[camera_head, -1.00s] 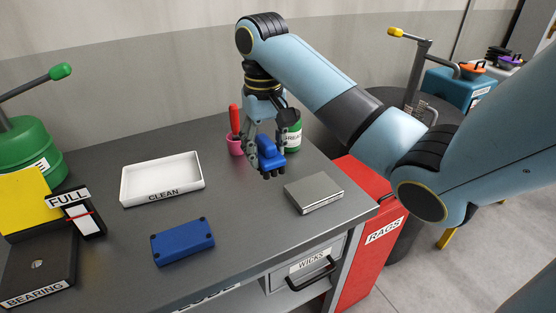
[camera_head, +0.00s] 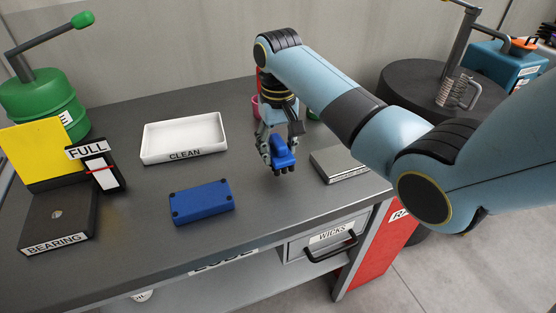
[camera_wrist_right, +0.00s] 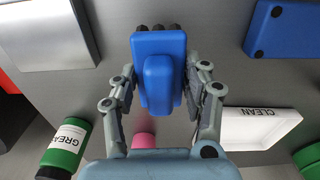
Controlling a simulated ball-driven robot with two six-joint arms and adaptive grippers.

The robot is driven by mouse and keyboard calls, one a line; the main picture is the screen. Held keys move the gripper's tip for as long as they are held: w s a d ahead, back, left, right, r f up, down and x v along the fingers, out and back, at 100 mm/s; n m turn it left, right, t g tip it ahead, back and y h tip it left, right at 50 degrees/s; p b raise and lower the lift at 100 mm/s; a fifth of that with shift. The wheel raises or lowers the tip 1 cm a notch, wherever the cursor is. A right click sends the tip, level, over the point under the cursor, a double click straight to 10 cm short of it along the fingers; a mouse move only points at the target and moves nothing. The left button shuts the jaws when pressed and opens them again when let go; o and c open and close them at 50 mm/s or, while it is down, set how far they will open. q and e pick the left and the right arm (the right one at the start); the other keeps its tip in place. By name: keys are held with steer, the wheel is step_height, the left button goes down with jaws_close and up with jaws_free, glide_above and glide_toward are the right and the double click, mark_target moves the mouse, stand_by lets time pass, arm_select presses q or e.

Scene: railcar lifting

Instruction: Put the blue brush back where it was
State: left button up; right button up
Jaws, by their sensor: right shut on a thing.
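The blue brush (camera_head: 283,153) is held in my right gripper (camera_head: 279,150), its dark bristle tufts low at the front. In the right wrist view the brush (camera_wrist_right: 158,65) sits between the two fingers of the right gripper (camera_wrist_right: 161,82), which are shut on its sides. In the head view it appears above the grey bench top, between the white CLEAN tray (camera_head: 184,153) and the grey metal block (camera_head: 339,168). I cannot tell the exact height. A flat blue block (camera_head: 202,203) with dark corners lies on the bench front-left of the brush. My left gripper is not in view.
A pink cup (camera_head: 255,107) and a green grease can (camera_wrist_right: 65,147) stand behind my right gripper, partly hidden in the head view. The BEARING box (camera_head: 57,220) and FULL stand (camera_head: 103,176) are at the left. The bench between the blue block and metal block is clear.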

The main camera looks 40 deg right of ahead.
mark_target(278, 161)
step_height(278, 161, down, 3)
steer(key=shift+f, duration=0.55)
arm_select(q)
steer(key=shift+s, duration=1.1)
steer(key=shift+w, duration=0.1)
arm_select(e)
steer(key=shift+f, duration=0.1)
steer(key=o, duration=1.1)
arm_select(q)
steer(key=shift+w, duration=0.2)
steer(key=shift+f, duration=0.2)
arm_select(e)
step_height(278, 161, up, 12)
steer(key=shift+r, duration=0.15)
